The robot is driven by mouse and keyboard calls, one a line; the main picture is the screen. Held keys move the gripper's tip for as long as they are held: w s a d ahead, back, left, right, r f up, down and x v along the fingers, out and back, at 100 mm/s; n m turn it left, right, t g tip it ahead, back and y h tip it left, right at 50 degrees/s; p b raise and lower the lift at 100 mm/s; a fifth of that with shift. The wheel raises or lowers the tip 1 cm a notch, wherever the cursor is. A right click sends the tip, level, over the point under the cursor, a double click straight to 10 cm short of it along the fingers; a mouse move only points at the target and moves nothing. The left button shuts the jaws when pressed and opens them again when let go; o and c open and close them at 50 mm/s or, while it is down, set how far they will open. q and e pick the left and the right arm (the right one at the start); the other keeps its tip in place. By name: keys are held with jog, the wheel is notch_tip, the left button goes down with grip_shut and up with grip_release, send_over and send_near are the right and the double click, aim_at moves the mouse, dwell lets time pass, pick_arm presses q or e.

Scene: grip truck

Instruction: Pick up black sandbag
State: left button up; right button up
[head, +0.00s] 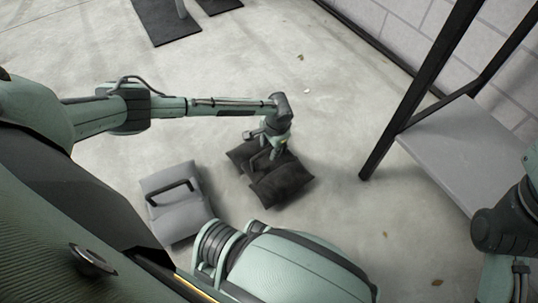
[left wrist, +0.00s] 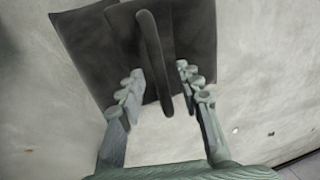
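The black sandbag (head: 285,186) lies on the concrete floor in two joined halves, with a strap handle on top. In the left wrist view the sandbag (left wrist: 88,45) fills the upper middle, and its dark handle (left wrist: 153,50) stands up along the middle. My left gripper (head: 275,151) is directly over the sandbag and hides part of it. In the left wrist view its fingers (left wrist: 160,75) are apart, one on each side of the handle, with visible gaps. My right gripper does not show; only part of my right arm is at the right edge.
A grey sandbag (head: 177,212) with a black handle lies on the floor left of the black one. A dark-framed rack with a grey shelf (head: 455,145) stands to the right. Dark mats (head: 165,20) lie at the back. Open floor lies behind the black sandbag.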

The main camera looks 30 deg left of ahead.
pick_arm(q)
grip_shut()
jog(key=shift+w+r, duration=0.2)
jog(key=shift+r, duration=0.1)
